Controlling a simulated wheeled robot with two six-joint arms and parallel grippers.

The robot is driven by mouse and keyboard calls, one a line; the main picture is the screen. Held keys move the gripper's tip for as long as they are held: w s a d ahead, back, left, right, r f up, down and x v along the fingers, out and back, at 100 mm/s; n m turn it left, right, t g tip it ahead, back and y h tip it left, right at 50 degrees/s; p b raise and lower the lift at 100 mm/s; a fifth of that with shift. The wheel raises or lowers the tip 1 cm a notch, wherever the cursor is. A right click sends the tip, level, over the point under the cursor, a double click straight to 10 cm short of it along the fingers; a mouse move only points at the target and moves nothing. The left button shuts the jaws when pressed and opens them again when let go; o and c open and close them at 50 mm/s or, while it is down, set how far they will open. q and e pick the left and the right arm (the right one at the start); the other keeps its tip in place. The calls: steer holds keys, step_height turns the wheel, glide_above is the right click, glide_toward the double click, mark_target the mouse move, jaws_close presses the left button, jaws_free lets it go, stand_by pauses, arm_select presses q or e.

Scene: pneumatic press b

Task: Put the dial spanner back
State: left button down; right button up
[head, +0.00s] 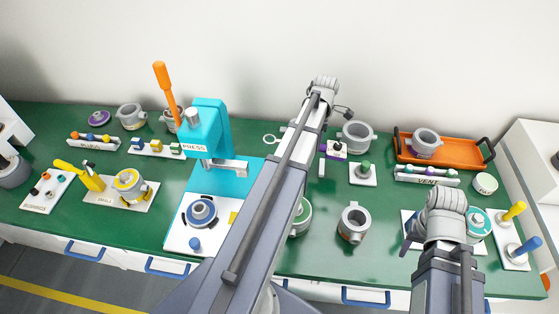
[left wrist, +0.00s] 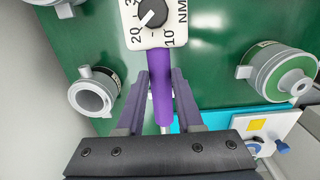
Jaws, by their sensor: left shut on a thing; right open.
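The dial spanner shows a white dial plate with a black knob and NM scale (left wrist: 156,18) and a purple handle (left wrist: 161,98) in the left wrist view. My left gripper (left wrist: 158,76) is shut on the purple handle, with a finger on each side. In the head view the dial (head: 336,150) shows just right of my left arm, over the back middle of the green table; that arm hides much of the handle and the left gripper. My right gripper (head: 411,236) is open and empty at the front right. Whether the spanner touches the table is unclear.
The cyan press (head: 208,130) stands left of my left arm. An orange tray (head: 467,151) and a VENT rack (head: 427,176) stand farther right.

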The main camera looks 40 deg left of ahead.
arm_select(q)
steer(key=shift+f+b, duration=4.55)
steer(key=shift+f, duration=0.15)
arm_select(e)
steer(key=shift+f, duration=4.65)
arm_select(q)
steer(key=shift+f, duration=0.1)
arm_select(e)
steer(key=shift+f, duration=0.2)
steer(key=shift+r, duration=0.1)
arm_select(q)
steer(key=c, duration=0.7)
jaws_free()
steer(key=shift+o, duration=0.7)
